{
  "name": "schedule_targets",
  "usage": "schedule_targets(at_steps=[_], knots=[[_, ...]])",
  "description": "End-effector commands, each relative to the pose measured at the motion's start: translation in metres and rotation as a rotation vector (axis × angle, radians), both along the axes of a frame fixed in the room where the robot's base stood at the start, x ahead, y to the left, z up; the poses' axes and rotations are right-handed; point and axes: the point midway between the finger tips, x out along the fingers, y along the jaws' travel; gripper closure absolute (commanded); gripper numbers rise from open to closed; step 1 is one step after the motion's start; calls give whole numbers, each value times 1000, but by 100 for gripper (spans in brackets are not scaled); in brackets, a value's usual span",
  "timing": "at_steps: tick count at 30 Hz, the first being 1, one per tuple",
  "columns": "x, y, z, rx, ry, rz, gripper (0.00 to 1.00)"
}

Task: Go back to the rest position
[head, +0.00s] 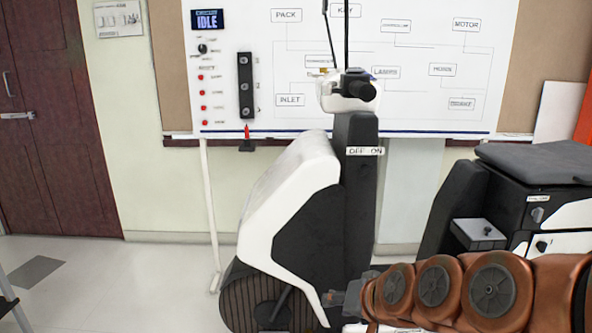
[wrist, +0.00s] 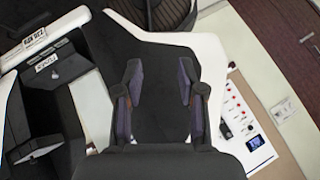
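My copper-coloured arm reaches in from the lower right in the head view. My gripper (head: 340,298) is at its left end, low in front of the black and white scooter-like chassis (head: 290,195). In the wrist view my gripper (wrist: 160,85) has its two dark fingers apart, with nothing between them. The chassis's black panel (wrist: 155,60) and white shell lie beyond the fingers. I cannot tell how far the fingertips are from the chassis.
A whiteboard (head: 430,115) with a labelled diagram, red buttons and an IDLE display (head: 208,19) stands behind the chassis. A seat (head: 535,160) and labelled boxes are at the right, beside my arm. Open floor (head: 110,275) lies at the left before a door (head: 50,130).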

Motion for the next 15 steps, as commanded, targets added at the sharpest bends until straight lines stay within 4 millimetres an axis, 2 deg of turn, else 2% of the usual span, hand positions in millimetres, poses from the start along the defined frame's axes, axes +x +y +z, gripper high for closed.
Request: schedule_targets(at_steps=[3, 6, 10, 15], knots=[[-43, -8, -30, -103, 145, 75, 60], [-83, -20, -52, -185, 279, 128, 60], [-135, -41, -72, -279, 453, 181, 60], [-190, -65, -83, -363, 636, 218, 60]])
